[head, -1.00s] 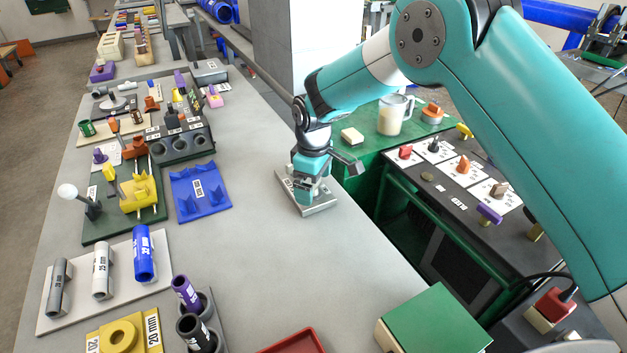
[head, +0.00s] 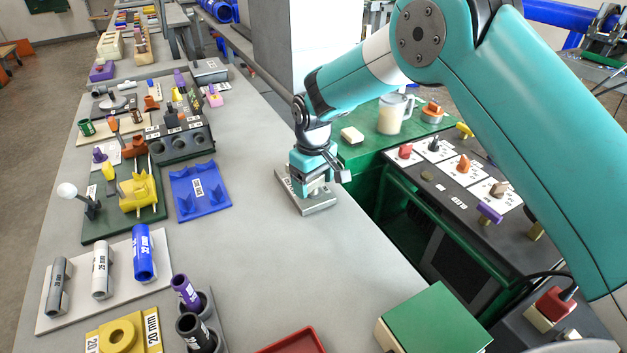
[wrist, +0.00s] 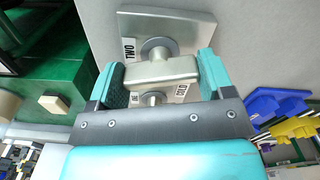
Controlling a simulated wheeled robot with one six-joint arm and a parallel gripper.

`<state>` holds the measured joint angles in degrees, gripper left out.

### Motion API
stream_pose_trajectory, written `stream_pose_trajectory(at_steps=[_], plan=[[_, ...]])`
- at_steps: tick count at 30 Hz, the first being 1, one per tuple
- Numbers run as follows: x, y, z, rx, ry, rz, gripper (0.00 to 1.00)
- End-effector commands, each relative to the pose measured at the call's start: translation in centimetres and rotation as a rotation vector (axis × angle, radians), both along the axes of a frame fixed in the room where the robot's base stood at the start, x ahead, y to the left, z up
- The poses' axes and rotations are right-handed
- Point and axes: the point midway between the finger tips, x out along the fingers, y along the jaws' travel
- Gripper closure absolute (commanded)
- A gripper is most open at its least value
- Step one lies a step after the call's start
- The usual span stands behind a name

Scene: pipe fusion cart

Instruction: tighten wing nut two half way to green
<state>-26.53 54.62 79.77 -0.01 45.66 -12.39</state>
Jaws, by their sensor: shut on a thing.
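A metal plate (wrist: 190,28) with a label reading TWO lies on the grey bench; its base also shows in the head view (head: 322,208) under my gripper. Wing nut two (wrist: 160,70) is a pale metal bar on a round washer and stud, above the plate. My gripper (wrist: 163,76) points down over it, with one teal finger at each end of the bar, shut on it. In the head view my gripper (head: 312,188) hides most of the nut. Small labels show beyond the bar, partly covered. I cannot make out a green mark.
A blue holder (head: 200,190) stands on the bench to the left. To the right, the bench edge drops beside a green cabinet (head: 372,150) with a jug (head: 391,115) on top. The bench in front of the plate is clear.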

Motion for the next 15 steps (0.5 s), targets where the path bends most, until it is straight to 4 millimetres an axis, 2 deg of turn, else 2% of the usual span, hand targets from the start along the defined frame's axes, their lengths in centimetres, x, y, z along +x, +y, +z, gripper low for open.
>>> stream_pose_trajectory(at_steps=[5, 6, 9, 15], plan=[[0.06, 0.02, 0.10, 0.000, -0.002, 0.002, 0.49], [0.06, 0.02, 0.10, 0.000, -0.002, 0.002, 0.21], [0.06, 0.02, 0.10, 0.000, -0.002, 0.003, 0.00], [0.04, 0.02, 0.09, 0.001, -0.002, 0.004, 0.00]])
